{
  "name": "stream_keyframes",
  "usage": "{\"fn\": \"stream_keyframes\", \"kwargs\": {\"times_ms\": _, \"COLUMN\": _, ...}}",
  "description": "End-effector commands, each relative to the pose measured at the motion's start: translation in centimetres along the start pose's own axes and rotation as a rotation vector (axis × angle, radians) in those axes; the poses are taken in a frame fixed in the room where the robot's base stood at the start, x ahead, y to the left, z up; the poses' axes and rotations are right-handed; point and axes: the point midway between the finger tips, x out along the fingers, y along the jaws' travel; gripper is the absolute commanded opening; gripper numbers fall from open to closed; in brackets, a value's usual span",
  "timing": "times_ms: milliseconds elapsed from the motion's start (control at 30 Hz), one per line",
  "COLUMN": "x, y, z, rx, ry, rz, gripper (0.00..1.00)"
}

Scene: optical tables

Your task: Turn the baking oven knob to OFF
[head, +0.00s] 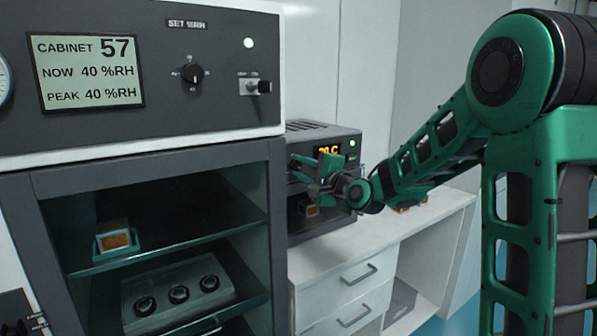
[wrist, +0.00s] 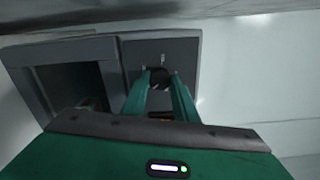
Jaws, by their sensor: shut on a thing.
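The baking oven (head: 322,131) is a small dark grey box on a white bench, with an orange display (head: 329,150) reading in C, partly hidden by my gripper, and a green light. In the wrist view the oven (wrist: 115,42) shows a dark opening at left and a control panel at right. The dark round knob (wrist: 160,78) is on this panel, between my fingertips. My gripper (wrist: 160,82) is shut on the knob. In the head view my green gripper (head: 303,168) is at the oven's front and hides the knob. The knob's setting cannot be read.
A large humidity cabinet (head: 155,164) with a glass front stands at left, close to the oven. Its screen reads 40 %RH. White drawers (head: 345,290) are under the bench.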

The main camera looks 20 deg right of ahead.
Motion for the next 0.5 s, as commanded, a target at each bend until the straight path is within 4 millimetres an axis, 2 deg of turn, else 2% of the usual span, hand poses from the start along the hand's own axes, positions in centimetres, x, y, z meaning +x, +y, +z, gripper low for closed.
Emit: {"fn": "stream_keyframes", "kwargs": {"times_ms": 500, "x": -0.05, "y": 0.6, "z": 0.29, "rx": -0.485, "ry": -0.008, "rz": 0.011, "gripper": 0.04}}
